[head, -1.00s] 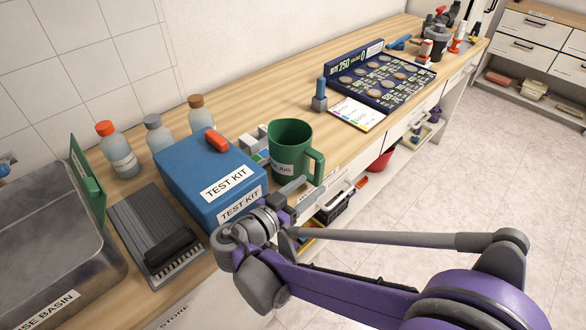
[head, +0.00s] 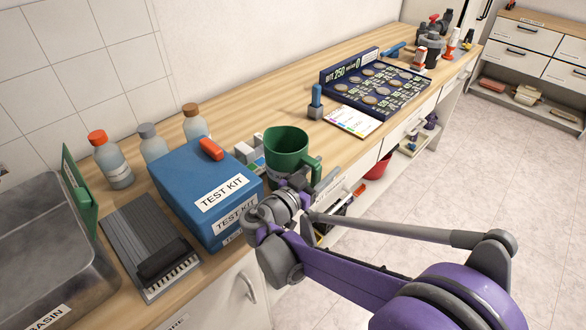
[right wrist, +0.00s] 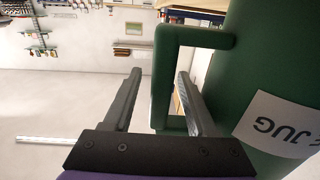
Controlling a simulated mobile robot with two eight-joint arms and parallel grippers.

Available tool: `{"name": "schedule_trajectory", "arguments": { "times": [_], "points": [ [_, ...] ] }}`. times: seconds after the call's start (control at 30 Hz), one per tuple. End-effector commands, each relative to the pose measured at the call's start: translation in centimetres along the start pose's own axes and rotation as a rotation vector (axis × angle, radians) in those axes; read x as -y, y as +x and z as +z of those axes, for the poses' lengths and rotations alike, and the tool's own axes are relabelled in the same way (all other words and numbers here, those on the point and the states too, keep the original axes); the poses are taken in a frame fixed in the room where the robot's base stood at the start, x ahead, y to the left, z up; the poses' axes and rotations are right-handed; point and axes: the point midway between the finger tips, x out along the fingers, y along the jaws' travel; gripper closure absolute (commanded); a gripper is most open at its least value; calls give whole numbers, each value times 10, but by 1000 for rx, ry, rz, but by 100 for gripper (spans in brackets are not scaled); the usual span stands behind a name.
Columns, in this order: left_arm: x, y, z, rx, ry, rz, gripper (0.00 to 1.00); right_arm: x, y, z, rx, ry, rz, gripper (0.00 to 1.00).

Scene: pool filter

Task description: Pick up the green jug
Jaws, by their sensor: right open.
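The green jug (head: 286,150) stands upright on the wooden counter beside the blue test kit box, its handle toward the right. Its lower part is partly hidden behind my right arm in the head view. My right gripper (head: 318,184) is open at the handle. In the right wrist view the jug's body (right wrist: 272,70) fills the right side, with its white label upside down. The handle (right wrist: 160,85) shows between the two fingers of my right gripper (right wrist: 159,72), one finger appearing on the opening's side. Contact cannot be told. My left gripper is not in view.
The blue test kit box (head: 190,180) stands close left of the jug, with bottles (head: 117,165) behind it. A metal basin (head: 50,245) is at far left. A white card (head: 354,121) and a dark coin tray (head: 390,100) lie farther along the counter.

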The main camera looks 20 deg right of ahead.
Motion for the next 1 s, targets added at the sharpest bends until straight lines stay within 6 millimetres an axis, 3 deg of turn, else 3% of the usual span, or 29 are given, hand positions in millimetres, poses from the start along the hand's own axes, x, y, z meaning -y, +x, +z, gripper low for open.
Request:
{"name": "schedule_trajectory", "arguments": {
  "times": [0.27,0.6,1.0],
  "points": [
    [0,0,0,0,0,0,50,0,4,0,0,0,0,43],
    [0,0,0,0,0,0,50,0,4,0,0,0,0,100],
    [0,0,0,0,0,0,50,0,4,0,0,0,0,100]
  ]
}}
